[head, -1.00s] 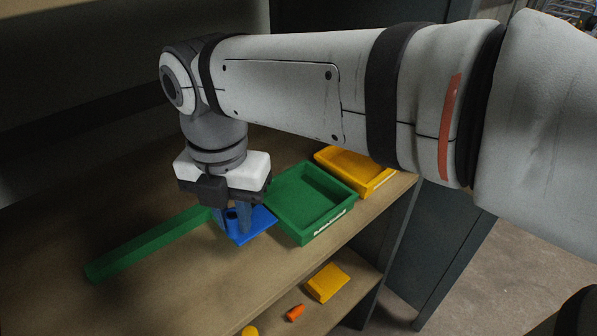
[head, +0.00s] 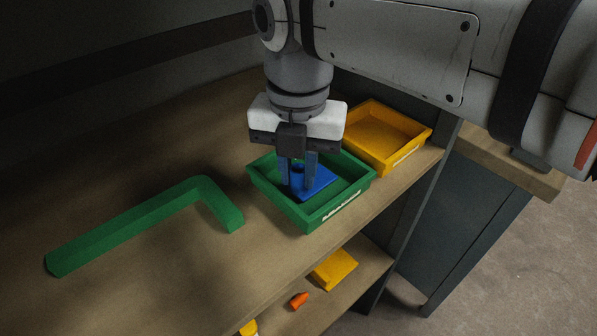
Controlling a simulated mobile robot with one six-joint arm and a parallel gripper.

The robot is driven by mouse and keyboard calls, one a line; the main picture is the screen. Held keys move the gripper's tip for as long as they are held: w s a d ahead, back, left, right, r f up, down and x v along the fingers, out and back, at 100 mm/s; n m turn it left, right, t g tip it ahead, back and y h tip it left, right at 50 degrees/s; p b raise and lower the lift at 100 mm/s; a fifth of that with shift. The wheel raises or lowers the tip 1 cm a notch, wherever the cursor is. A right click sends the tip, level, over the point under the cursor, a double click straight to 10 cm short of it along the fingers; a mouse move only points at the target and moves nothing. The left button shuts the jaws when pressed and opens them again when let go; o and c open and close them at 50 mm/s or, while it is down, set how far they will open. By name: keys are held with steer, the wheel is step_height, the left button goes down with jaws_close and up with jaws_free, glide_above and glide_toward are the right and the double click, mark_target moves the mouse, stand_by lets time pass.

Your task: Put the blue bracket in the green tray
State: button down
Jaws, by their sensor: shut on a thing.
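The blue bracket (head: 319,184) is a flat blue plate with a short upright post. My gripper (head: 298,187) is shut on the bracket and points straight down. The green tray (head: 352,197) is an open shallow box with a white label on its front wall. The bracket is inside the tray's outline, over or on its floor; I cannot tell whether it touches the floor. My fingers hide part of the bracket.
A long green L-shaped bar (head: 135,226) lies on the shelf (head: 190,280) to the left. An empty yellow tray (head: 374,138) stands behind and right of the green tray. Orange and yellow pieces (head: 335,268) lie on the lower shelf.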

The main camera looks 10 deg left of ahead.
mark_target(298, 168)
steer(key=shift+f, duration=0.15)
steer(key=c, duration=1.3)
jaws_free()
step_height(298, 168, up, 8)
steer(key=p, duration=0.3)
steer(key=shift+f, duration=0.15)
